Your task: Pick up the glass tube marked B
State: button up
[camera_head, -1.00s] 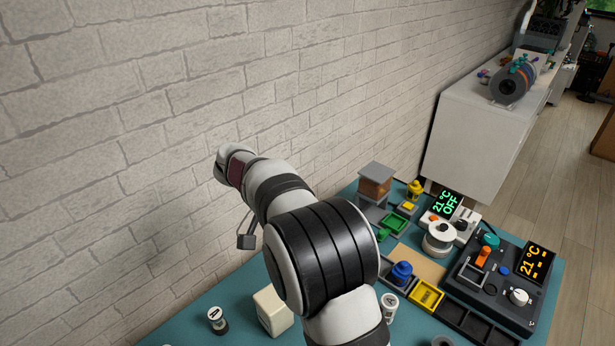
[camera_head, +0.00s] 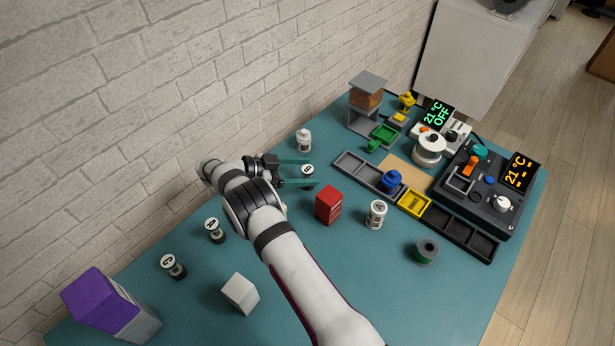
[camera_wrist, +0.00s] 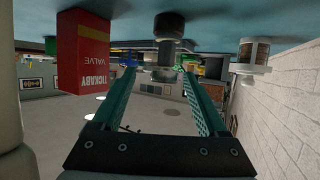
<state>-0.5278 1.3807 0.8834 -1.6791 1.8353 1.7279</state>
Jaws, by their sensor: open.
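My gripper (camera_head: 311,170) is open, low over the table, with its two green fingers pointing right. A small dark-capped tube (camera_head: 307,174) with a round white letter label stands between or just beside the fingers. It also shows in the wrist view (camera_wrist: 167,48), between the fingers in the picture; the fingers do not visibly grip it. Its letter is too small to read surely. Two similar labelled tubes stand left of the arm: one nearer the wall (camera_head: 214,231) and one marked what looks like C (camera_head: 173,267).
A red box (camera_head: 328,205) stands close to the gripper, also in the wrist view (camera_wrist: 82,50). A white-capped jar (camera_head: 304,140) is on the wall side. A white jar (camera_head: 376,214), green spool (camera_head: 426,251), white block (camera_head: 240,293) and purple box (camera_head: 105,305) stand around.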

jog(key=x, duration=0.4)
jog(key=shift+w+f, duration=0.3)
jog(key=shift+f, duration=0.1)
grip_shut()
